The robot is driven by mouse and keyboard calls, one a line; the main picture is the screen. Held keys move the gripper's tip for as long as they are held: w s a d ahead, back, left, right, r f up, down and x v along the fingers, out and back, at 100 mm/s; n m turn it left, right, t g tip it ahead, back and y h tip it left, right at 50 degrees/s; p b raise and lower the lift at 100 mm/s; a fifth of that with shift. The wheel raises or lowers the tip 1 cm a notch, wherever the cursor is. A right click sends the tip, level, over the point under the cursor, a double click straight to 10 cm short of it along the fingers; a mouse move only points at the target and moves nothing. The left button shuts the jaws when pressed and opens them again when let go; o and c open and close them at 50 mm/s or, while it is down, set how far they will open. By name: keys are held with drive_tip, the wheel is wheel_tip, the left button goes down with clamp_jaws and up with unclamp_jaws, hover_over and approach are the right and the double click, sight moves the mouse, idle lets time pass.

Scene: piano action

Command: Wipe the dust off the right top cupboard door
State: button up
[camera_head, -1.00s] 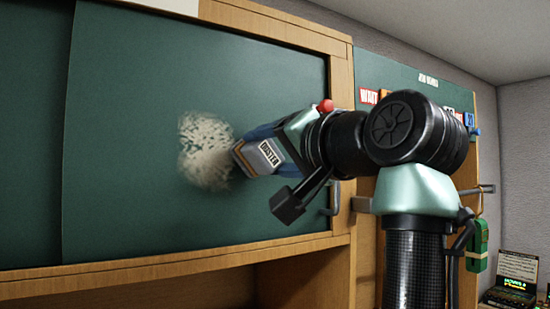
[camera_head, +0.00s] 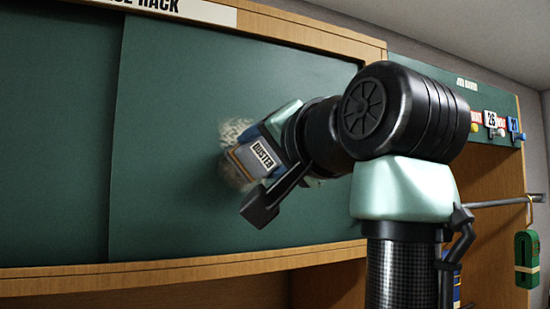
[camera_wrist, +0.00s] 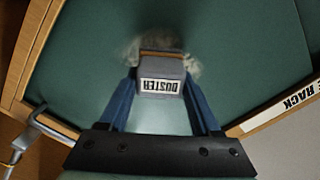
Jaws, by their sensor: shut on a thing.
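The right top cupboard door (camera_head: 190,130) is a dark green panel in a wooden frame. A pale dust patch (camera_head: 236,132) lies on it, partly hidden behind the duster. My gripper (camera_head: 262,160) is shut on a grey and blue block labelled DUSTER (camera_head: 247,163), held against or just in front of the patch; I cannot tell whether it touches. In the wrist view the duster (camera_wrist: 160,82) sits between my blue fingers (camera_wrist: 160,100), with dust (camera_wrist: 130,50) showing around its far end on the green door (camera_wrist: 225,60).
Another green door (camera_head: 50,130) is at the left. A white rack sign (camera_head: 185,10) is above. A wooden ledge (camera_head: 180,268) runs below the doors.

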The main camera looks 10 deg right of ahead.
sight(235, 152)
drive_tip(key=shift+s+a+r+b, duration=0.15)
drive_tip(key=shift+s+a, duration=0.15)
drive_tip(key=shift+a, duration=0.65)
drive_tip(key=shift+s+a+f+b, duration=0.15)
drive_tip(key=shift+s+a, duration=0.15)
drive_tip(key=shift+a, duration=0.6)
drive_tip(key=shift+w+d+r+p, duration=0.2)
drive_tip(key=shift+d+r+p, duration=0.1)
drive_tip(key=shift+d+p, duration=0.3)
drive_tip(key=shift+w+d+r+p, duration=0.25)
drive_tip(key=shift+d+r+p, duration=0.1)
drive_tip(key=shift+d, duration=0.4)
drive_tip(key=shift+w+d+r+p, duration=0.2)
drive_tip(key=shift+d+r+p, duration=0.1)
drive_tip(key=shift+d+p, duration=0.3)
drive_tip(key=shift+w+d+r, duration=0.85)
drive_tip(key=shift+w+d, duration=0.3)
drive_tip(key=shift+d, duration=2.5)
drive_tip(key=s+a+b, duration=0.1)
drive_tip(key=a, duration=0.2)
drive_tip(key=s+a+b, duration=0.1)
drive_tip(key=a, duration=0.3)
drive_tip(key=s+a+b, duration=0.1)
drive_tip(key=a, duration=0.3)
drive_tip(key=shift+s+a+b, duration=0.1)
drive_tip(key=shift+s+b, duration=0.25)
